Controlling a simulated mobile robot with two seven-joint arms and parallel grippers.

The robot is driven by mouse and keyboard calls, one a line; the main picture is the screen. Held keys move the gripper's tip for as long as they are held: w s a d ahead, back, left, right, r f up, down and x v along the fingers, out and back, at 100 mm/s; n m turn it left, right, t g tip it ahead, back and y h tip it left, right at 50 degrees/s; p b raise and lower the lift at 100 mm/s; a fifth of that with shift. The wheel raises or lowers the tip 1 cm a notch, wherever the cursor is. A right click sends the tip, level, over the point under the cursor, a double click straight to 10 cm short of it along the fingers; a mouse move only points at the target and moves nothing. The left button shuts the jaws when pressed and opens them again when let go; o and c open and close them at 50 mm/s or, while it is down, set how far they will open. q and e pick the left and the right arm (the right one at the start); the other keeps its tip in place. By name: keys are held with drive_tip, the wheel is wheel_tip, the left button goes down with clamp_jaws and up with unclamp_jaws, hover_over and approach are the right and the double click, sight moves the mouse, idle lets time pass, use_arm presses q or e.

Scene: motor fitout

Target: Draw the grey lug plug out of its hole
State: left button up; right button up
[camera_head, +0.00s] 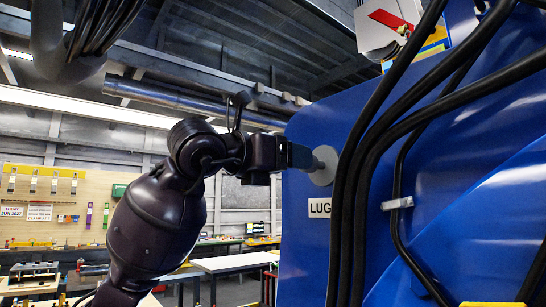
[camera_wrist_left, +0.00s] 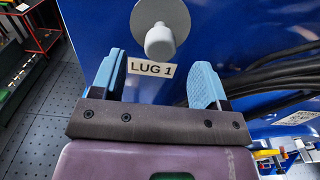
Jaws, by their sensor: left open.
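The grey lug plug (camera_wrist_left: 160,40) sticks out of a round grey disc on the blue motor housing (camera_wrist_left: 225,30), just above the "LUG 1" label (camera_wrist_left: 153,68). In the head view the left gripper (camera_head: 302,157) is right beside the plug. Whether a finger touches it cannot be told. My right gripper is not in view.
Thick black cables (camera_head: 345,200) run down the housing just right of the plug; they also show in the wrist view (camera_wrist_left: 270,85). A metal clamp (camera_head: 397,203) holds a thinner cable. Workbenches (camera_head: 235,262) and a tool board (camera_head: 60,200) stand well behind.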

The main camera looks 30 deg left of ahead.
sight(323, 166)
use_arm(q)
drive_tip(key=shift+x, duration=2.35)
drive_tip(key=shift+w+d, duration=0.2)
drive_tip(key=shift+w, duration=0.3)
drive_tip(key=shift+c, duration=0.5)
drive_tip(key=c, duration=0.9)
drive_tip(key=shift+c, duration=0.6)
